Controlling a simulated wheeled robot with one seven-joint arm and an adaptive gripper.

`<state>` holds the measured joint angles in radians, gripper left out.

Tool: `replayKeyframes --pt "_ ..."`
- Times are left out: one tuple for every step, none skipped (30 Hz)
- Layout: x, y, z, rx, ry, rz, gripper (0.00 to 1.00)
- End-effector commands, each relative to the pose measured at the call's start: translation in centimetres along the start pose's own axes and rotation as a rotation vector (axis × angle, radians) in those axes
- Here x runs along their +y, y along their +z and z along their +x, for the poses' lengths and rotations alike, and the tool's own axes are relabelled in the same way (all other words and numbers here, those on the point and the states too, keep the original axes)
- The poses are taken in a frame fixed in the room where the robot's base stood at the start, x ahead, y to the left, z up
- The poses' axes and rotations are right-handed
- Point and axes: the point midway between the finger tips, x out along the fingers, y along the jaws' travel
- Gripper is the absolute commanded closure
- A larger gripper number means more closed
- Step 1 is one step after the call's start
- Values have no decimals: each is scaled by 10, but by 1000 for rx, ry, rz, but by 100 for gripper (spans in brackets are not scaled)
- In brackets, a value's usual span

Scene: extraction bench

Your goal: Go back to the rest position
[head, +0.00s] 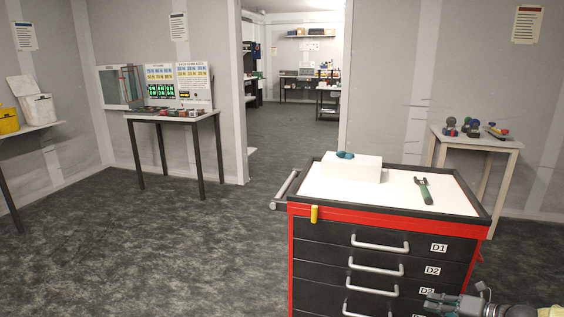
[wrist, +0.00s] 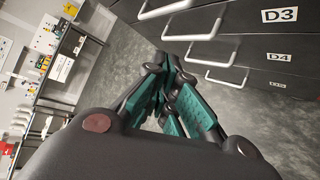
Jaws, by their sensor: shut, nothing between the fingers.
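My gripper (head: 432,304) shows at the bottom right of the head view, low in front of the drawer cabinet (head: 385,228) and beside its lower drawers. In the wrist view my gripper (wrist: 172,70) has its teal-padded fingers shut, with nothing between them. The grey floor shows past the fingertips. The cabinet's drawer fronts and handles, with labels D3 and D4, are to the right of the fingers in that view. Most of my arm is outside the head view.
A side table (head: 478,140) with small objects stands at right. A bench (head: 172,116) with displays stands at left. Open floor (head: 190,240) lies left of the cabinet.

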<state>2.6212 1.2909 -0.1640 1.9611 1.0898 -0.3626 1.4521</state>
Motion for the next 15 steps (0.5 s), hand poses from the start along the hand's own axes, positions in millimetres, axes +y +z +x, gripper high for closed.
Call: replayKeyframes --pt "0 -14 2 53 -41 -75 100" --pt "-2 -22 4 82 -64 -120 100" --pt "-4 -33 5 122 -93 -182 100" --pt "-5 -41 6 153 -113 -227 100" --pt "-7 -49 7 183 -132 -275 100" --pt "-9 -59 7 225 -156 -337 100" --pt "-11 -67 8 256 -171 -383 100" --pt "-13 -75 8 289 -186 -429 100" --pt "-15 -85 8 331 -204 -491 100" --pt "-18 -92 8 365 -218 -539 100" --pt "-20 -100 7 398 -228 -585 100" --pt "-23 -110 6 443 -241 -646 100" --pt "-25 -117 6 476 -248 -694 100" --pt "-28 -124 5 510 -257 -740 100" --pt "-31 -133 4 556 -263 -803 100"
